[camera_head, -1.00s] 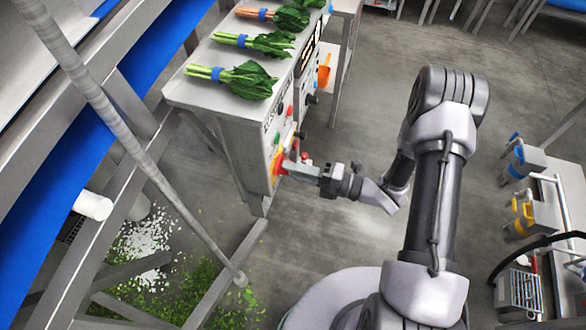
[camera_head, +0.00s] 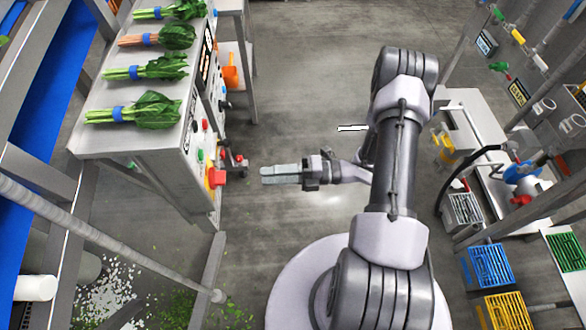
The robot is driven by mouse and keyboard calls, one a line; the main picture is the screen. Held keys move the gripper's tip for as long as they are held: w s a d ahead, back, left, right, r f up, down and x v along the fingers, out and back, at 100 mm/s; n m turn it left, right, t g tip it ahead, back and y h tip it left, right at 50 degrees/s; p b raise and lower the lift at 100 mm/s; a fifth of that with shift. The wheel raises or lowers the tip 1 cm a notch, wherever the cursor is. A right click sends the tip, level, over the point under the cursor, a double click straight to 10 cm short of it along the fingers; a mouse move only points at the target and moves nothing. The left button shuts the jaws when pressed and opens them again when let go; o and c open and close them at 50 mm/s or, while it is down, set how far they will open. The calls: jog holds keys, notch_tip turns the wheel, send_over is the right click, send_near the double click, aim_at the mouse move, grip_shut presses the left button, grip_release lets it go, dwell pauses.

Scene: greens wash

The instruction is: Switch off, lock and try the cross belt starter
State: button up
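The starter cabinet (camera_head: 177,165) stands at the left with its control face toward my arm. Low on that face is a red rotary handle (camera_head: 216,177) on a yellow plate. I cannot read whether it is on or off. Just above and beside it, a small dark part with a red end (camera_head: 238,159) sticks out; I cannot tell if it is a lock. My gripper (camera_head: 263,175) points left at the handle, apart from it across a gap. I see its fingers from the side, so their opening is unclear. No item shows held in it.
Several bunches of greens (camera_head: 150,68) lie on the cabinet top. A slanting grey pole (camera_head: 110,240) and frame stand at front left. At right are a workbench (camera_head: 480,130), a blue crate (camera_head: 488,265) and a yellow crate (camera_head: 503,310).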

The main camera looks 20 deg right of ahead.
jog(key=v, duration=0.6)
jog(key=shift+p, duration=0.4)
